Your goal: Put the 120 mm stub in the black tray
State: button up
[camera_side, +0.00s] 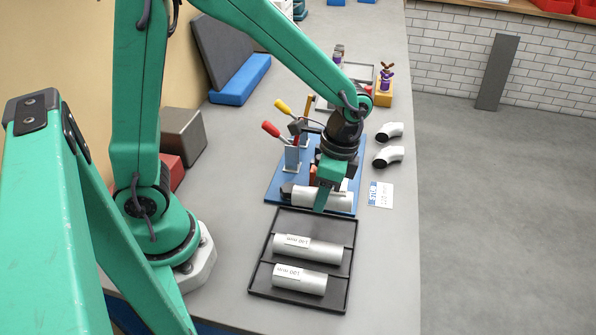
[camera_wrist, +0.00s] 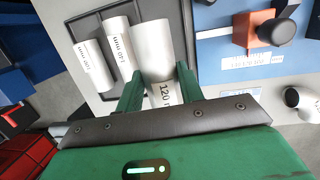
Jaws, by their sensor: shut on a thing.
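The 120 mm stub is a pale grey tube (camera_side: 340,199), lying across the near edge of the blue fixture board in the side view. In the wrist view the stub (camera_wrist: 151,45) sits between my fingers, with part of its "120" label showing. My gripper (camera_side: 321,196) is shut on it; its fingertips also show in the wrist view (camera_wrist: 157,82). The black tray (camera_side: 312,222) lies just in front of the board and holds two labelled tubes, a longer one (camera_side: 307,248) and a shorter one (camera_side: 300,279). Whether the stub touches the board is hard to tell.
The blue board (camera_side: 274,191) carries a clamp with red and yellow handles (camera_side: 283,107). Two pipe elbows (camera_side: 388,156) and a printed card (camera_side: 380,195) lie right of it. A grey box (camera_side: 183,135) stands to the left. The table right of the tray is clear.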

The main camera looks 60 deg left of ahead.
jog(key=shift+f, duration=1.75)
jog(key=shift+a+f, duration=0.1)
jog(key=shift+f, duration=2.05)
jog(key=o, duration=1.2)
jog(key=shift+w+r, duration=0.1)
jog(key=shift+w+r, duration=0.15)
jog(key=shift+r, duration=0.4)
jog(key=shift+w+d+r, duration=0.1)
jog(key=shift+w+r, duration=0.05)
jog(key=shift+r, duration=0.9)
jog(key=shift+w+d+r, duration=0.1)
jog(key=shift+w+r, duration=0.1)
jog(key=shift+r, duration=0.85)
jog(key=shift+w+d+r, duration=0.1)
jog(key=shift+w+r, duration=0.05)
jog(key=shift+r, duration=0.9)
jog(key=shift+a+r, duration=0.1)
jog(key=shift+r, duration=0.1)
